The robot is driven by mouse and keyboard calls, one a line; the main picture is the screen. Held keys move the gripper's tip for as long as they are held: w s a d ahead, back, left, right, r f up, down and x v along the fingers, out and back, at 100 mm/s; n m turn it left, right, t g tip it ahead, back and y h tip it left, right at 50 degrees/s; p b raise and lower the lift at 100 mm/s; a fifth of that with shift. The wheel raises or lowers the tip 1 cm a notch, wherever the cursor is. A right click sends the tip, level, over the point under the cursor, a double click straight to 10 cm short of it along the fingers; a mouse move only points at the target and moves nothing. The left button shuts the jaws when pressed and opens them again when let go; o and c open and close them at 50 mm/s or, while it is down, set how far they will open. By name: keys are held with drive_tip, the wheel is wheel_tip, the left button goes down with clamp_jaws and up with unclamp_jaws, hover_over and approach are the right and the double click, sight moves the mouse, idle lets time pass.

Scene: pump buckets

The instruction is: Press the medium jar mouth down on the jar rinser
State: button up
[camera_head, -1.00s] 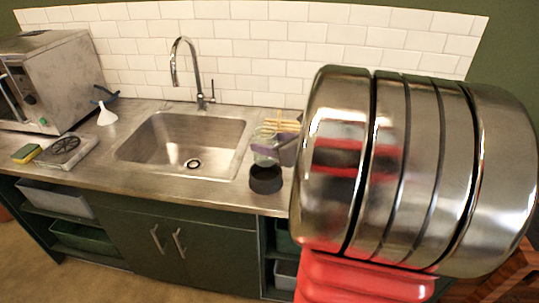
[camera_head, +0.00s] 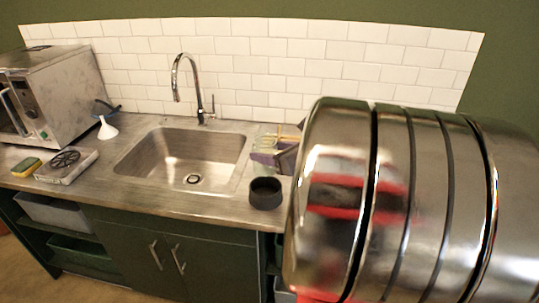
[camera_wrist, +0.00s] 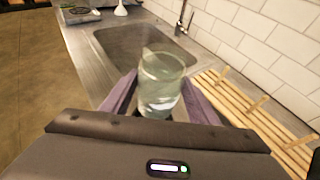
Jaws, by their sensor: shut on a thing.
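The jar, clear glass (camera_wrist: 160,80), stands between the purple fingers of my gripper (camera_wrist: 158,97) in the wrist view. The gripper is shut on it. In the head view the jar (camera_head: 267,143) is small and partly hidden behind a purple finger, above the counter right of the sink. I cannot tell which end is its mouth. The jar rinser (camera_head: 66,164), a flat metal tray with a dark spoked disc, lies on the counter left of the sink, well apart from the jar. It also shows at the top of the wrist view (camera_wrist: 82,16).
A sink (camera_head: 185,157) with a tall faucet (camera_head: 182,68) lies between jar and rinser. A black cup (camera_head: 266,193) stands right of the sink. A wooden slatted rack (camera_wrist: 258,112) is beside my gripper. A sponge (camera_head: 27,167), white funnel (camera_head: 107,129) and steel appliance (camera_head: 55,92) are left.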

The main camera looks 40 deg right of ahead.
sight(264, 145)
drive_tip(key=shift+r, duration=1.6)
